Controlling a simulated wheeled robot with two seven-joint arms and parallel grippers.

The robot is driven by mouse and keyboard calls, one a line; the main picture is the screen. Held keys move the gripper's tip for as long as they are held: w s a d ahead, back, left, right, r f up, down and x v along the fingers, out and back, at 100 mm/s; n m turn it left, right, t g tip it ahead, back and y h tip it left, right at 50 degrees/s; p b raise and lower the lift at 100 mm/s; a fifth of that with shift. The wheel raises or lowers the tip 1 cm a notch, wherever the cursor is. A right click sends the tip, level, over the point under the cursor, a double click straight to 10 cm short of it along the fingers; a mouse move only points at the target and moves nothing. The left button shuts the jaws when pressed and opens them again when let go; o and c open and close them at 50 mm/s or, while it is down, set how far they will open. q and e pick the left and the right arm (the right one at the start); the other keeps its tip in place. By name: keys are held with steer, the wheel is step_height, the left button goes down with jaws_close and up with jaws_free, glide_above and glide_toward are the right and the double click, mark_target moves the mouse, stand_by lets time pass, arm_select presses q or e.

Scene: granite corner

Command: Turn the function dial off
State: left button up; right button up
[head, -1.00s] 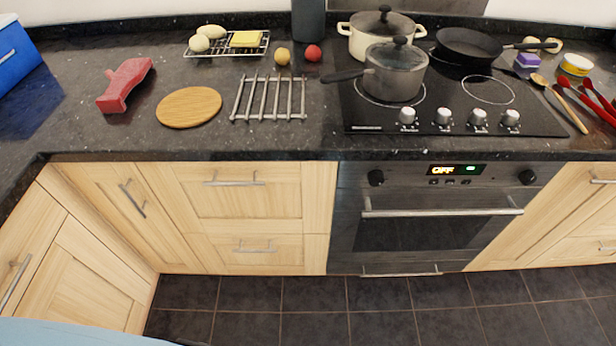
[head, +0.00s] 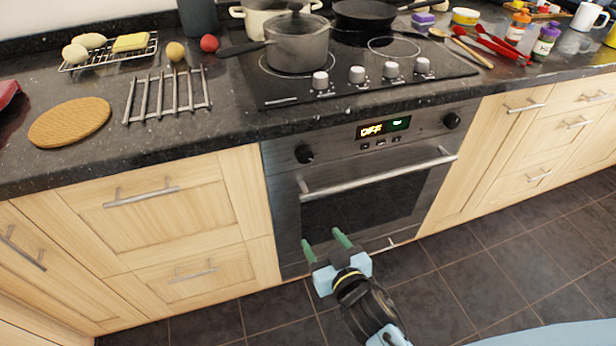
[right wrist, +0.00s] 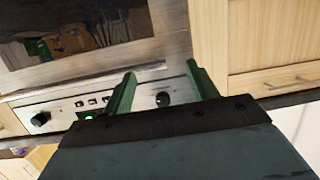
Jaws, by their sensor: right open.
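The oven front (head: 350,185) carries two black knobs, a left knob (head: 304,154) and a right knob (head: 452,120). The pictures do not tell which is the function dial. The lit display (head: 383,128) between them reads OFF, with a green mark beside it. My right gripper (head: 322,243) is open and empty, in front of the lower oven door and below the left knob. In the right wrist view, which is upside down, the left knob (right wrist: 163,99) appears between the green fingers, apart from them. The right knob (right wrist: 40,118) is farther left. My left gripper is not in view.
The oven handle (head: 380,175) sticks out between the gripper and the knobs. The granite worktop (head: 180,140) overhangs the panel. Stove knobs (head: 357,74), a grey pot (head: 297,42) and a metal rack (head: 167,95) are above. The floor before the oven is clear.

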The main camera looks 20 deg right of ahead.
mark_target(306, 159)
step_height(306, 159, up, 10)
steer(key=w+d+m+t+b, duration=0.1)
steer(key=t+b, duration=0.1)
steer(key=t, duration=0.1)
steer(key=shift+h, duration=0.4)
steer(key=w, duration=0.8)
steer(key=w+b, duration=0.1)
steer(key=w, duration=0.3)
steer(key=shift+w+a+r, duration=0.1)
steer(key=shift+w+r, duration=0.05)
steer(key=shift+r, duration=0.1)
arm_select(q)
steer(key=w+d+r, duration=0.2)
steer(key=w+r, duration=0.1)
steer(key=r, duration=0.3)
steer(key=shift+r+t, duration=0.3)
arm_select(e)
steer(key=shift+w, duration=0.55)
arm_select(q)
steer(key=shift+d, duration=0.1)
arm_select(e)
steer(key=shift+c, duration=0.2)
steer(key=c, duration=0.9)
